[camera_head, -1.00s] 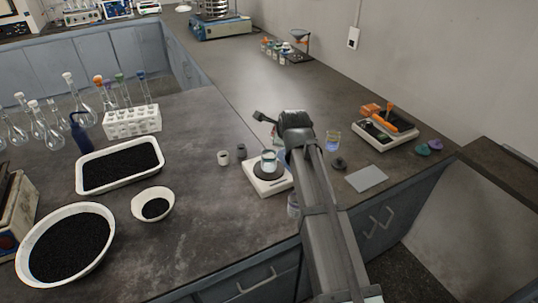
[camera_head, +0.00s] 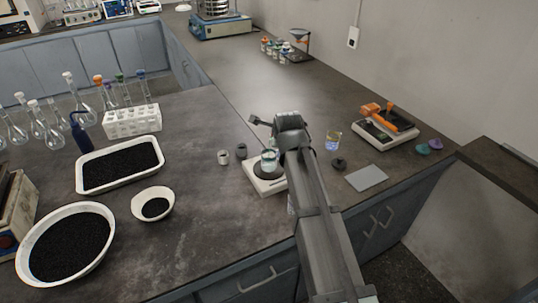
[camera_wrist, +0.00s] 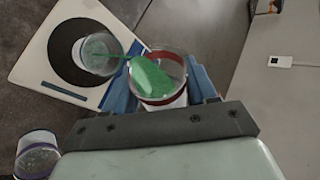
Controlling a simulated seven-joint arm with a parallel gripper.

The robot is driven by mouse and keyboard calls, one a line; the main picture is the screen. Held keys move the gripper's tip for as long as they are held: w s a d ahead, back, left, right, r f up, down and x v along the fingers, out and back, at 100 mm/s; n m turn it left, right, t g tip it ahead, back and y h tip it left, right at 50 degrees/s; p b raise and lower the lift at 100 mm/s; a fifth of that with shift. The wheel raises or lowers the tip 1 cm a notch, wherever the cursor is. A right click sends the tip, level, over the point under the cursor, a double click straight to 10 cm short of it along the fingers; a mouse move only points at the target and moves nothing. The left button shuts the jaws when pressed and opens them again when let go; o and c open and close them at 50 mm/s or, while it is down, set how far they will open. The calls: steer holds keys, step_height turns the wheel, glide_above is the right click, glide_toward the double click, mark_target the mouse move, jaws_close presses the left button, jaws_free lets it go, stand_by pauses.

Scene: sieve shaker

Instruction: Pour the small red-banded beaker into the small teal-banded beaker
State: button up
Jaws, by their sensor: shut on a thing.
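The small red-banded beaker (camera_wrist: 158,76) is tilted in my gripper (camera_wrist: 163,92), with green contents inside. My fingers are shut on either side of it. A green stream runs from its lip into the clear beaker (camera_wrist: 97,52) on the white device, where some green shows. That receiving beaker also stands upright in the head view (camera_head: 268,159), just left of my arm, with a teal tint. Its band is hard to make out. My arm hides the held beaker and fingertips in the head view.
The white device (camera_head: 256,185) has a dark round plate under the receiving beaker. Two small grey pieces (camera_head: 232,154) lie left of it. Another beaker (camera_wrist: 37,153) is at lower left in the wrist view. A blue-tinted beaker (camera_head: 333,141) stands right of my arm.

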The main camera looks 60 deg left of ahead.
steer(key=shift+s+f+t+p, duration=0.1)
steer(key=shift+f+t+p, duration=0.15)
steer(key=shift+t+p, duration=0.2)
stand_by(1.1)
steer(key=shift+s+a+r+n+t+p, duration=0.1)
steer(key=shift+s+r+n+t+p, duration=0.1)
steer(key=shift+n+t+p, duration=0.3)
steer(key=shift+s+r+n+t+p, duration=0.2)
steer(key=shift+n+t, duration=0.3)
steer(key=shift+t, duration=0.25)
stand_by(3.9)
steer(key=shift+w+f+m+g, duration=0.15)
steer(key=shift+w+m+g, duration=0.15)
steer(key=shift+g, duration=0.25)
steer(key=shift+w+f+m+g, duration=0.15)
steer(key=shift+m+g, duration=0.25)
steer(key=shift+g, duration=0.15)
steer(key=shift+f+g, duration=0.1)
steer(key=shift+g, duration=0.2)
